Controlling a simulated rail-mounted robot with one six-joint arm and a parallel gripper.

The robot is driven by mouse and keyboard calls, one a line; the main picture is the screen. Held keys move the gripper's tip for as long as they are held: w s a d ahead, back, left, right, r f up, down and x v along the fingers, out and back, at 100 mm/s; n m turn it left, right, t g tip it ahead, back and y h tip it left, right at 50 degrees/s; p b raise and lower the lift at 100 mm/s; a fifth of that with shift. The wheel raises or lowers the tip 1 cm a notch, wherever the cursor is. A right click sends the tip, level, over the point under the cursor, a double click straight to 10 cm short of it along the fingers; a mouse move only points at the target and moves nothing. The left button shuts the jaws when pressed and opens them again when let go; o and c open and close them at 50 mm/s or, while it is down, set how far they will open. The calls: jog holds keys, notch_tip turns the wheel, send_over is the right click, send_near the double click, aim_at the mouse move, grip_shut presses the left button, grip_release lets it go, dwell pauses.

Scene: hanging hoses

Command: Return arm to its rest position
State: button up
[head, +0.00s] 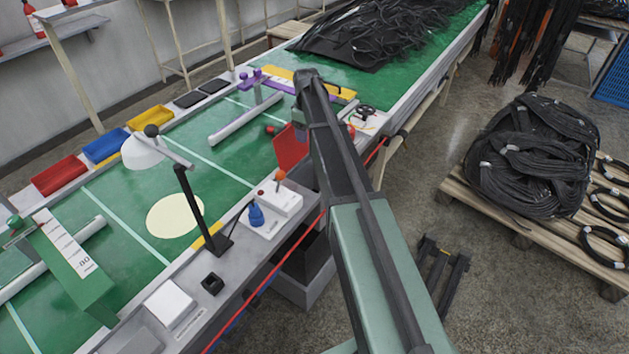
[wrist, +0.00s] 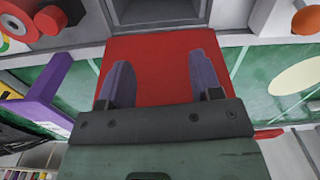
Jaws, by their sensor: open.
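My arm (head: 345,180) reaches forward over the edge of the green work table (head: 225,150) in the head view, its dark upper link ending near the middle of the picture. My gripper (wrist: 160,82) shows in the wrist view with its two purple fingers spread apart and nothing between them. A red panel (wrist: 155,55) lies beyond the fingers. In the head view a red panel (head: 291,150) stands just left of my arm. The arm hides most of the gripper there.
A lamp (head: 183,195), a switch box (head: 280,200) and a blue knob (head: 256,215) stand along the table's near edge. Colored trays (head: 105,145) line the far edge. Black hoses lie at the back (head: 385,35) and on a pallet (head: 535,150) at right.

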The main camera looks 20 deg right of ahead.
jog(key=shift+r, duration=0.25)
dwell(0.3)
jog(key=s+a+m, duration=0.2)
jog(key=s+a, duration=0.4)
jog(key=s, duration=0.4)
jog(key=s+a+r+m+p, duration=0.1)
jog(key=s+a, duration=0.4)
jog(key=s, duration=0.5)
jog(key=s+a+m, duration=0.4)
jog(key=s+a, duration=0.2)
jog(key=s, duration=0.4)
jog(key=shift+s+a+r, duration=0.3)
jog(key=shift+s+a, duration=0.05)
